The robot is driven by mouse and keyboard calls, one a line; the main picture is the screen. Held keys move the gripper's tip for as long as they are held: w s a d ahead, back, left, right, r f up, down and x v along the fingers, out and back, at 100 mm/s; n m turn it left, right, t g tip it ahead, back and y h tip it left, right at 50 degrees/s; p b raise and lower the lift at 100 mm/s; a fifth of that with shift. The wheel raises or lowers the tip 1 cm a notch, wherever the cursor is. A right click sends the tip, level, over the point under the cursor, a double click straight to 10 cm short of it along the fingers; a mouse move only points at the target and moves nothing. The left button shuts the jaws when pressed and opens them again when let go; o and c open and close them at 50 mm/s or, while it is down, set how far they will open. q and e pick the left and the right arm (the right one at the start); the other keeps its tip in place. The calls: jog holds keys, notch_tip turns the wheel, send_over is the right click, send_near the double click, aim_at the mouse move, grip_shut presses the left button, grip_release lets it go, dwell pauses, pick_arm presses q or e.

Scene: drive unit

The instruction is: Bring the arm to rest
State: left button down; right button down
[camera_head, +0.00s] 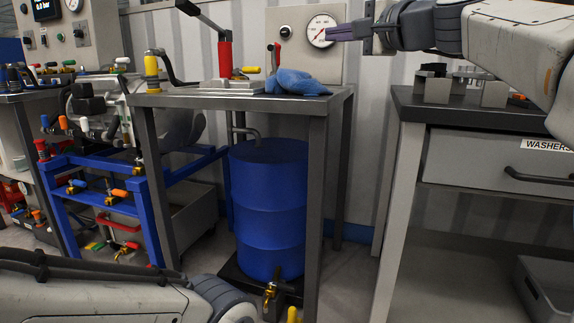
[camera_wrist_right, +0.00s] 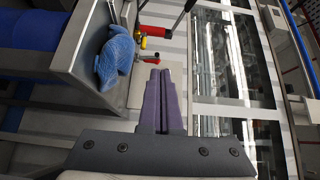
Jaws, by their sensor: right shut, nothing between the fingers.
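My right arm (camera_head: 515,40) comes in from the upper right of the head view and reaches left, raised above the table tops. Its gripper (camera_head: 330,33) has purple-grey fingers that point left, overlapping the dial gauge in the picture. In the right wrist view the fingers (camera_wrist_right: 163,72) lie together, shut and empty. Part of my left arm (camera_head: 100,296) crosses the lower left of the head view. Its gripper is outside the frame.
A metal table (camera_head: 240,100) carries a red-handled press (camera_head: 225,62) and a blue cloth (camera_head: 297,82), also in the wrist view (camera_wrist_right: 115,57). A blue drum (camera_head: 268,205) stands beneath. A drawer bench (camera_head: 480,110) is at right, a blue-framed cart (camera_head: 100,165) at left.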

jog(key=s+a+f+n+g+p, duration=0.45)
jog(key=a+f, duration=0.35)
jog(key=f, duration=0.3)
jog(key=s+a+f+n+g+h+p, duration=0.2)
jog(key=s+a+f+n+g, duration=0.1)
jog(key=s+f, duration=0.4)
jog(key=s+a+f+n+g+h+p, duration=0.1)
jog(key=s+a+f+n+g+p, duration=0.2)
jog(key=s+f, duration=0.35)
jog(key=s+d+f+n+g+h+p, duration=0.2)
jog(key=s+d+f+n+h, duration=0.25)
jog(key=s, duration=0.45)
jog(key=s+d+f+n+g+h+p, duration=0.1)
jog(key=s+d+f+n+g+p, duration=0.15)
jog(key=s+d+f+n, duration=0.4)
notch_tip(320, 180, up, 37)
jog(key=s+a+m+p, duration=0.1)
jog(key=m+p, duration=0.2)
jog(key=p, duration=3.4)
jog(key=shift+s+a, duration=0.4)
